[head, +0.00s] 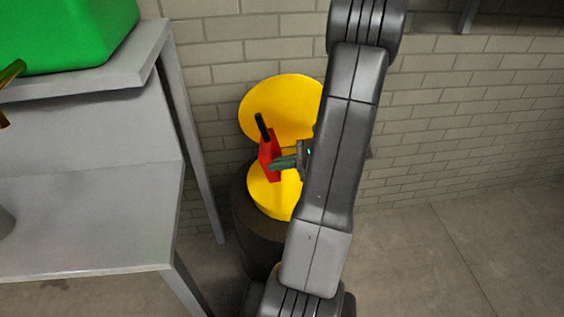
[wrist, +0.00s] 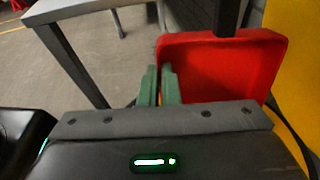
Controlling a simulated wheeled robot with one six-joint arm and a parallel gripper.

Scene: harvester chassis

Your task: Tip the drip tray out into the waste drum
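The red drip tray (head: 268,152) is tipped steeply on its side above the waste drum, with its black handle (head: 262,127) pointing up. In the wrist view the tray (wrist: 220,65) shows a broad red face with a raised rim. My gripper (head: 283,162) has green fingers (wrist: 159,85) close together on the tray's near edge, one on each side of it. The waste drum (head: 258,235) has a dark body, a yellow top (head: 268,195) and a round yellow lid (head: 275,105) standing raised behind. My arm hides the drum's right side. No contents show in the tray.
A grey metal table (head: 80,220) stands left of the drum, its leg close by. A green bin (head: 65,35) sits on its upper shelf. A brick wall (head: 470,110) is close behind the drum. The floor (head: 450,260) at the right is clear.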

